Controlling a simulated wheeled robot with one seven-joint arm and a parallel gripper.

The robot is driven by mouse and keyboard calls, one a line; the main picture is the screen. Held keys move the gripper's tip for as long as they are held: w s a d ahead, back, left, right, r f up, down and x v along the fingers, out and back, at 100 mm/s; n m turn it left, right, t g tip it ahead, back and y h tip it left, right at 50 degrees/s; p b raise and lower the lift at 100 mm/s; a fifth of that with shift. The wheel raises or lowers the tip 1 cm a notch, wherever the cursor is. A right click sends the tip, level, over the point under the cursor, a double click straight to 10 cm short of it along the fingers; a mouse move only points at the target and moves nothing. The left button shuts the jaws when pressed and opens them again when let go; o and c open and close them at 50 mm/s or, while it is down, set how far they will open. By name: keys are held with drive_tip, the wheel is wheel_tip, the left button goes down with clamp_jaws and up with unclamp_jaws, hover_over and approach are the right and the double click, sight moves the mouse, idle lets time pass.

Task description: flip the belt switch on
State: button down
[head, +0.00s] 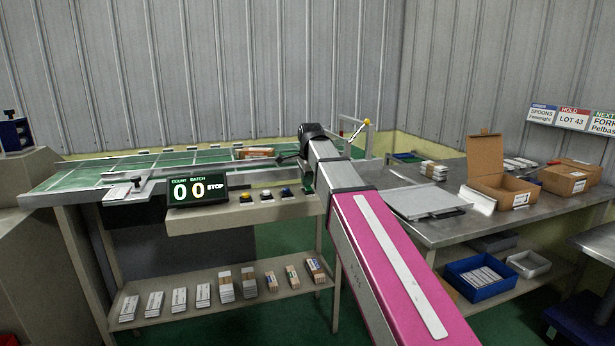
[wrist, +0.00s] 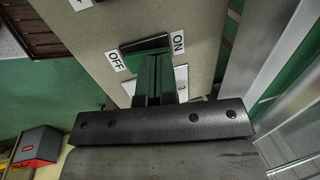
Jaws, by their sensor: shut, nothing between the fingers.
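The belt switch (wrist: 146,46) is a dark rocker with a green sheen on a beige panel, near the top of the wrist view. An ON label (wrist: 178,42) is at its right and an OFF label (wrist: 117,60) at its left. My gripper (wrist: 158,62) is shut and empty. Its fingertips reach the switch's lower edge in the picture; I cannot tell whether they touch it. The fingers hide part of the panel and a label below the switch. In the head view my arm hides much of this area.
A counter display (head: 198,190) reads 00 and STOP. Several coloured buttons (head: 266,194) sit on the beige console beside it. The green belt (head: 190,158) runs behind. A metal table (head: 450,228) with an open carton (head: 499,184) stands at right.

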drive_tip(key=shift+f, duration=0.1)
drive_tip(key=shift+w+f, duration=0.1)
drive_tip(key=shift+f, duration=0.05)
idle(0.3)
drive_tip(key=shift+s+d, duration=0.2)
drive_tip(key=shift+s, duration=0.6)
drive_tip(key=shift+r, duration=0.55)
drive_tip(key=v, duration=1.3)
